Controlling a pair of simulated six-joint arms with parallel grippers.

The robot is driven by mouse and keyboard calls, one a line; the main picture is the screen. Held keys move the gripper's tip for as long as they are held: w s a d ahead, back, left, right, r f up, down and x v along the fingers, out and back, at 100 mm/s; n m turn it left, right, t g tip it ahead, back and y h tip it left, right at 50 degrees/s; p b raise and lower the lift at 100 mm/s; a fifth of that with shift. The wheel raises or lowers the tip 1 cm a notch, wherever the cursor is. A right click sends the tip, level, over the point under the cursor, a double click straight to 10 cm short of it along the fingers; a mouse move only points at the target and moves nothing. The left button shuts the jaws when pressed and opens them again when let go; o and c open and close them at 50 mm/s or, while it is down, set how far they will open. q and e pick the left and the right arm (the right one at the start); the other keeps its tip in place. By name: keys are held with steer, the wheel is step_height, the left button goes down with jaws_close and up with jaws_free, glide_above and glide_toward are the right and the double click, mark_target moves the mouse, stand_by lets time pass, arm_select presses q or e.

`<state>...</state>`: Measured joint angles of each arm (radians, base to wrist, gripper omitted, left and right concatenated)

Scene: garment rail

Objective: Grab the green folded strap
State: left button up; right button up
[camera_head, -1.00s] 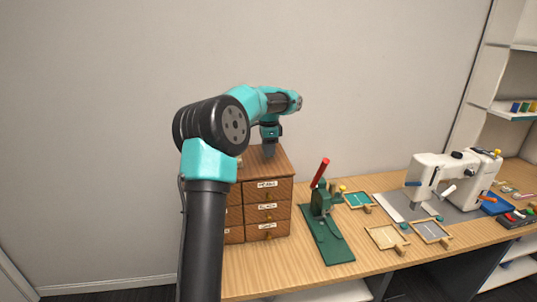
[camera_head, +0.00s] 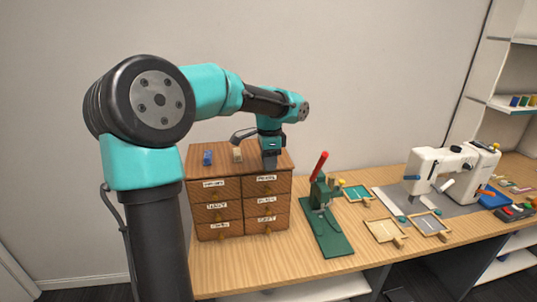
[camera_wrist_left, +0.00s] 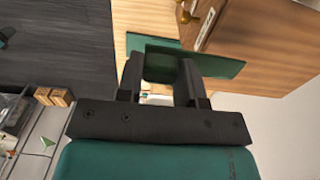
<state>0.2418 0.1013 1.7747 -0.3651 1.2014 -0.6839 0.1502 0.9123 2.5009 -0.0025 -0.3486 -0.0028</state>
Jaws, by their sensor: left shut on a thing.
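The green folded strap (camera_wrist_left: 215,66) shows in the left wrist view as a dark green strip across the gripper fingers. My left gripper (camera_wrist_left: 160,75) is shut on it, with one finger on each side and the strip sticking out to the right. In the head view my left gripper (camera_head: 270,163) points down at the right part of the wooden drawer cabinet's top (camera_head: 222,160). The strap cannot be made out there. My right gripper is not in view.
A blue item (camera_head: 207,158) and a beige item (camera_head: 237,155) stand on the cabinet top. A green press with a red handle (camera_head: 318,165) stands right of the cabinet. Small frames (camera_head: 384,231) and a white sewing machine (camera_head: 440,168) are farther right. The table's front strip is clear.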

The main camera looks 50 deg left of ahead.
arm_select(q)
steer(key=shift+s+d, duration=0.3)
steer(key=shift+d, duration=0.05)
stand_by(0.5)
